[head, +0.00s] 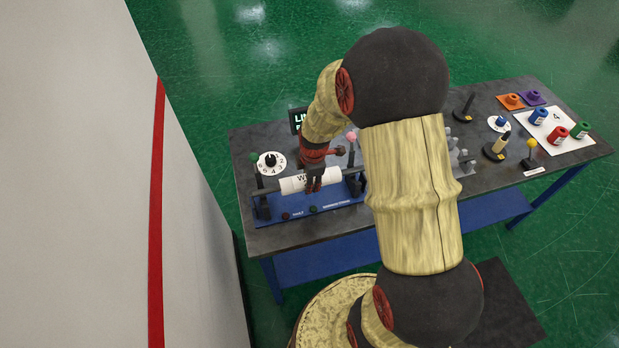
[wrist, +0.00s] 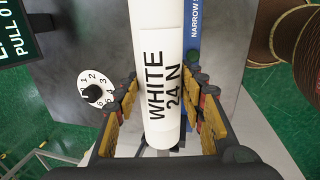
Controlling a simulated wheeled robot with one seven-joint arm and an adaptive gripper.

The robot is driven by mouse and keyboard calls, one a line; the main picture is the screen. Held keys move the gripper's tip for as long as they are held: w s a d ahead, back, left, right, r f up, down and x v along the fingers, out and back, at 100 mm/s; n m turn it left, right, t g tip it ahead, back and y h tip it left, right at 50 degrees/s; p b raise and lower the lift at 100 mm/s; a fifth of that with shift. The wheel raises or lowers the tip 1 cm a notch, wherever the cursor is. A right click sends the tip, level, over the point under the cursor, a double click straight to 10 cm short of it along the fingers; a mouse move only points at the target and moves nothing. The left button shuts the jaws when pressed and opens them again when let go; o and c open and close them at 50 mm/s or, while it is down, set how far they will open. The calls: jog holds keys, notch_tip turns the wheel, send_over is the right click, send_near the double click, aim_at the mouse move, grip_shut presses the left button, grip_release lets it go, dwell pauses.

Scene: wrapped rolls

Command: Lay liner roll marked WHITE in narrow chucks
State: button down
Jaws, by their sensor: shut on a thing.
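The white liner roll (head: 296,184) lies crosswise above the blue stand (head: 310,215) on the left part of the table. In the wrist view the roll (wrist: 157,35) reads "WHITE 24 N" and runs between the fingers. My gripper (head: 314,184) comes down from above and is shut on the roll. The blue stand also shows in the wrist view (wrist: 193,30), marked "NARROW". Dark uprights stand near both ends of the stand. I cannot tell whether the roll rests in the chucks, as my fingers and arm hide part of it.
A white numbered dial (head: 271,163) sits behind the stand's left end. A dark sign with green letters (head: 297,120) stands at the back. My arm hides the table's middle.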

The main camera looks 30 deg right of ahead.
jog(key=shift+w+f+b, duration=0.1)
jog(key=shift+f+b, duration=1.5)
jog(key=shift+f, duration=0.9)
jog(key=c, duration=1.5)
grip_release()
jog(key=shift+c, duration=0.2)
jog(key=o, duration=0.4)
jog(key=shift+o, duration=0.6)
jog(key=shift+f, duration=0.1)
jog(key=r, duration=0.4)
jog(key=s+r, duration=0.1)
jog(key=r, duration=0.3)
jog(key=s+r, duration=0.1)
jog(key=r, duration=0.3)
jog(key=shift+s+a, duration=0.2)
jog(key=shift+a, duration=0.15)
